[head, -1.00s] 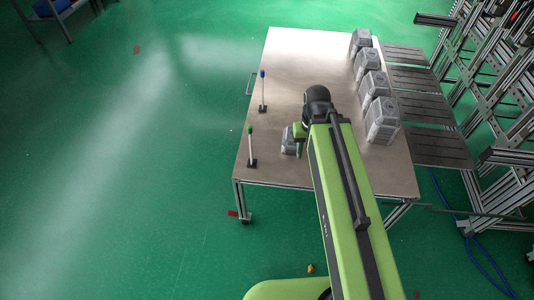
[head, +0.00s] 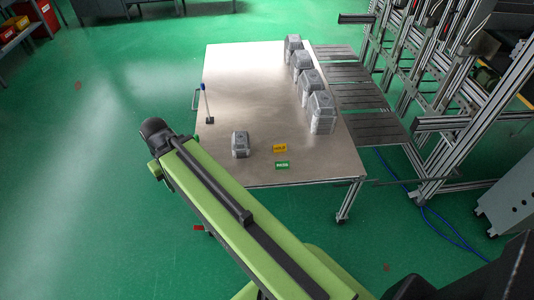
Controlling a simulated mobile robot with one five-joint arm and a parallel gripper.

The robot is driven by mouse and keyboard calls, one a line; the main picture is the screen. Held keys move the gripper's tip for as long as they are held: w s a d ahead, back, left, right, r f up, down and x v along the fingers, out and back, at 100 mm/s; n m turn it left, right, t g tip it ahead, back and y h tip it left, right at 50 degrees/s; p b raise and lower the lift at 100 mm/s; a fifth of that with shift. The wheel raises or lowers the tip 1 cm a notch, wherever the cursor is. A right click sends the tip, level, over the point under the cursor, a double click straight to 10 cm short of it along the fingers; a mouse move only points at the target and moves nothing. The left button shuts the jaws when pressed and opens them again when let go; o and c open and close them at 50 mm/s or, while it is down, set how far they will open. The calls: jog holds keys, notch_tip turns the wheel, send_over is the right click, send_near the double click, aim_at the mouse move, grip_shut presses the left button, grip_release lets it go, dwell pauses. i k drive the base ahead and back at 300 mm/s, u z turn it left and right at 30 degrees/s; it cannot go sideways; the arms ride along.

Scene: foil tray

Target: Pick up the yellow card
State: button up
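The yellow card (head: 280,148) lies on the metal table (head: 250,80), near its front edge and right of centre. A green card (head: 282,165) lies just in front of it, close to the table edge. Dark marks on both cards are too small to read. My gripper (head: 155,170) is at the far end of my green arm, left of the table in the picture and well apart from the yellow card. Its fingers are mostly hidden by the arm, so I cannot see whether they are open or hold anything.
A grey foil-like block (head: 240,145) stands left of the cards. Several taller grey stacks (head: 321,112) line the table's right side. A blue-topped post (head: 204,102) stands at the left edge. Slatted shelves (head: 360,97) and metal frames are on the right. The table's middle is clear.

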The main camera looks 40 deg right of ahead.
aim_at(279, 148)
jog(key=z, duration=0.35)
jog(key=i, duration=1)
jog(key=u, duration=0.3)
